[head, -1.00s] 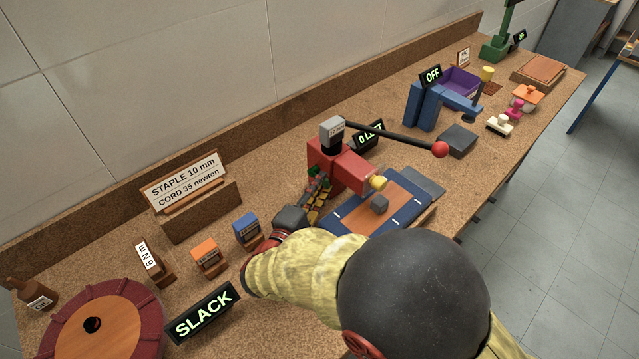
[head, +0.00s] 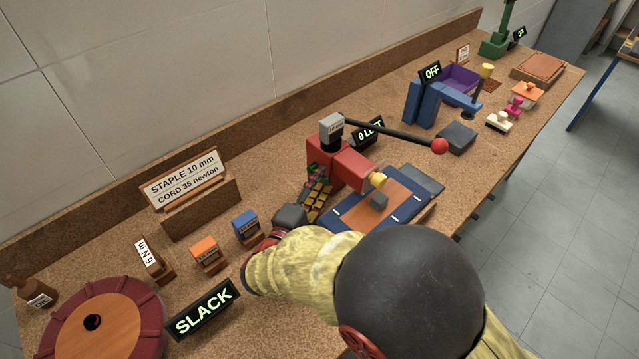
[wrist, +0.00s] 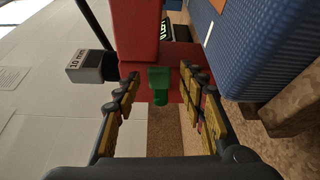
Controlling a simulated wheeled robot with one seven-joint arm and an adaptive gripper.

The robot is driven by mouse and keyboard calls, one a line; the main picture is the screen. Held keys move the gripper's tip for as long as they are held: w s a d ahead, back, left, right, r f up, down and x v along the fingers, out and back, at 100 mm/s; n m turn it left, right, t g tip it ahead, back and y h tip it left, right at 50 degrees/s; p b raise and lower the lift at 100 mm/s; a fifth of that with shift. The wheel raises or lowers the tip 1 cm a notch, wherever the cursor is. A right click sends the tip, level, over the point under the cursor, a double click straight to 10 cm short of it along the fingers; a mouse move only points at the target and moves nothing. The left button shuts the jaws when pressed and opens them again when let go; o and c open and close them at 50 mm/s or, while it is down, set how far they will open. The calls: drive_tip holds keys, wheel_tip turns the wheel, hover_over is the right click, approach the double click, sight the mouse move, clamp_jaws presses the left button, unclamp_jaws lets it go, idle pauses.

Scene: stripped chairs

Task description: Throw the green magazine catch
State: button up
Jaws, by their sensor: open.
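The green magazine catch (wrist: 160,84) sticks out of the end of the red stapler body (wrist: 178,58) in the wrist view. It lies between the two yellow-padded fingers of my gripper (wrist: 161,110), which are open on either side of it with a gap. In the head view my gripper (head: 318,188) is beside the left end of the red stapler (head: 340,165). A little green shows there by the fingers (head: 313,170), but the catch is mostly hidden. A grey block marked "10 mm" (wrist: 92,67) is on the stapler, and a display reads "0 LEFT" (head: 369,131).
Blue (head: 246,226) and orange (head: 208,253) blocks stand left of my wrist. A sign (head: 184,178) stands behind them.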

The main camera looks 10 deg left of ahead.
drive_tip(key=v, duration=1.2)
drive_tip(key=shift+s, duration=0.1)
idle(0.4)
